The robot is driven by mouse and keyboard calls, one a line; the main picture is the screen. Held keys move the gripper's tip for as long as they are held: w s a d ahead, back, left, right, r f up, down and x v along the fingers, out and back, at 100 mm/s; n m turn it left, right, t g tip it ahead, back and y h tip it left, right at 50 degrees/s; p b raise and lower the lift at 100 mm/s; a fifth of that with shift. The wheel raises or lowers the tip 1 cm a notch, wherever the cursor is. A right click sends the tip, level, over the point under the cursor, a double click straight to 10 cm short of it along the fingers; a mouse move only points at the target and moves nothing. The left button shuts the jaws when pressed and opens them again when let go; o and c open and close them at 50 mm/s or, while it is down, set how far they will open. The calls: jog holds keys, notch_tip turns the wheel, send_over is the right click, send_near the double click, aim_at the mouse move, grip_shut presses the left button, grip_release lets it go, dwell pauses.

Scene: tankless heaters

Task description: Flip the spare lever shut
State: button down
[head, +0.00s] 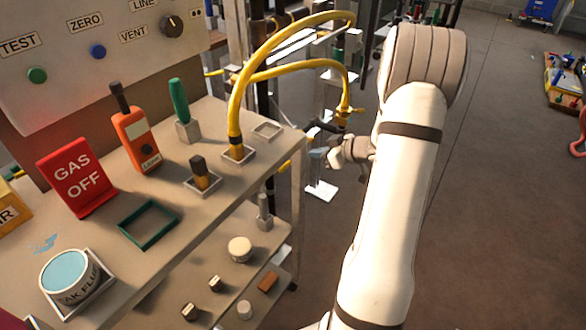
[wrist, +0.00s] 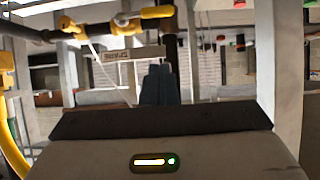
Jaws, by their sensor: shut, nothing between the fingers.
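In the head view my gripper (head: 335,155) is at the far end of my white arm, beyond the cart's right edge and just below a yellow hose end. In the wrist view its dark fingers (wrist: 160,84) are together with nothing between them. A small white tag (wrist: 117,55), seen upside down and seeming to read SPARE, hangs just left of and beyond the fingertips. Yellow fittings (wrist: 125,21) sit on the dark pipework above it, apart from the fingers. I cannot tell which yellow part is the spare lever, or how it is turned.
A yellow hose (head: 290,72) arches between the cart and the pipe frame beside my gripper. The cart top (head: 205,225) holds a red GAS OFF sign (head: 77,182), an orange meter (head: 136,140) and small tools. The floor (head: 500,200) to the right is mostly clear.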

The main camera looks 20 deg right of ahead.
dwell(0.3)
jog(key=s+f+b+x, duration=0.1)
jog(key=b+x, duration=0.4)
jog(key=x, duration=0.8)
jog(key=shift+d+f, duration=0.4)
jog(key=shift+f, duration=0.25)
jog(key=shift+s, duration=0.15)
